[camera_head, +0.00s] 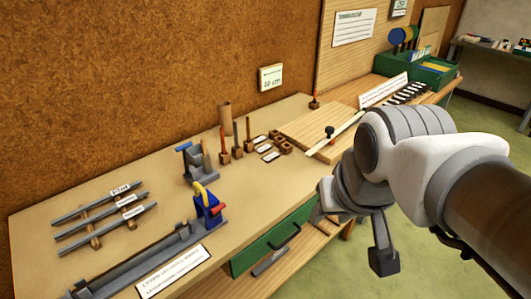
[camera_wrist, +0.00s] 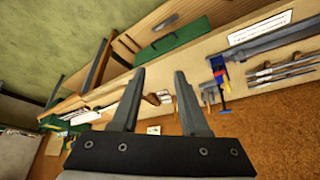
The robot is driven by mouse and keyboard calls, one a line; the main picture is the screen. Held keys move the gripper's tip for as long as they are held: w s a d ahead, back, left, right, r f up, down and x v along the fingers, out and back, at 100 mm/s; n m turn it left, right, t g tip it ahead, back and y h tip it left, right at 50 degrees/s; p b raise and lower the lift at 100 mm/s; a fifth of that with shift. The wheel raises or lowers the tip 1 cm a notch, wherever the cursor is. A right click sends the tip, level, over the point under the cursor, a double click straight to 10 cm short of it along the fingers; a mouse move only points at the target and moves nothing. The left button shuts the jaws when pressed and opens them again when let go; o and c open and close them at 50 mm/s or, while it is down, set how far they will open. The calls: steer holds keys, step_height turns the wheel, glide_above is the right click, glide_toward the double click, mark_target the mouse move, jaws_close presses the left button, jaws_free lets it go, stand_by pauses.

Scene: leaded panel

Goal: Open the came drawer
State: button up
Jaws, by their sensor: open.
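The green drawer front (camera_head: 252,256) sits under the bench top's front edge, and it looks shut, flush with the bench. In the wrist view the scene is upside down, and the green drawer front (camera_wrist: 178,43) shows above and beyond the fingertips. My gripper (camera_wrist: 160,72) is open and empty, with both fingers apart from the drawer. In the head view my gripper is to the right of the drawer, in front of the bench, and my arm hides part of the bench there.
The bench top (camera_head: 130,195) carries grey came strips (camera_head: 100,215), a blue and yellow tool (camera_head: 208,203) on a long grey channel, small wooden blocks and a wooden board (camera_head: 310,130). Floor right of the bench is clear.

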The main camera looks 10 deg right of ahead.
steer(key=w+d+f+m+g+b, duration=0.1)
steer(key=w+f+m+g+b, duration=0.15)
steer(key=w+f+m, duration=0.5)
steer(key=m+y+b, duration=0.1)
steer(key=m+b, duration=0.2)
steer(key=b, duration=0.1)
glide_toward(289, 238)
steer(key=shift+g, duration=0.45)
steer(key=f, duration=0.2)
steer(key=w+f+b, duration=0.1)
steer(key=f, duration=0.2)
steer(key=w+f+b, duration=0.1)
steer(key=f, duration=0.1)
steer(key=shift+a+f, duration=0.25)
jaws_close()
